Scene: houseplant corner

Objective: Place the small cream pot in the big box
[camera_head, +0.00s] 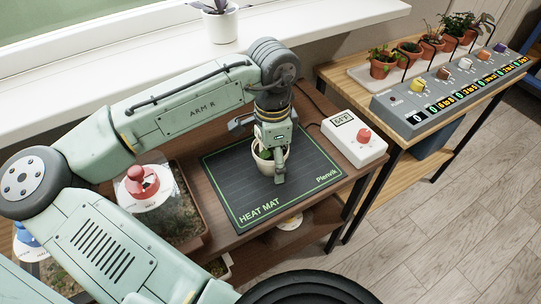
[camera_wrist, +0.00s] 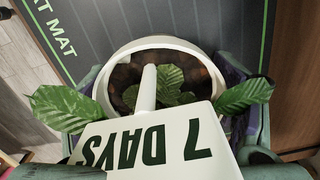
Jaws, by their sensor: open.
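The small cream pot (camera_head: 264,167) stands on the dark heat mat (camera_head: 233,190), partly hidden behind my gripper (camera_head: 272,160). In the wrist view the cream pot (camera_wrist: 150,43) is seen from above, with soil, green leaves and a white tag (camera_wrist: 165,150) reading "7 DAYS". My gripper is open, pointing down at the pot, with its finger parts at the pot's left and right sides in the wrist view. Contact with the pot cannot be told. No box is clearly identifiable as the big box; a blue-grey bin (camera_head: 432,138) sits under the right bench.
A white controller with a red knob (camera_head: 353,138) stands right of the mat. A soil-filled tray (camera_head: 186,215) with a red-knobbed device (camera_head: 143,184) is on the left. A grey console (camera_head: 455,88) and several potted plants occupy the right bench. A white pot (camera_head: 220,24) stands on the sill.

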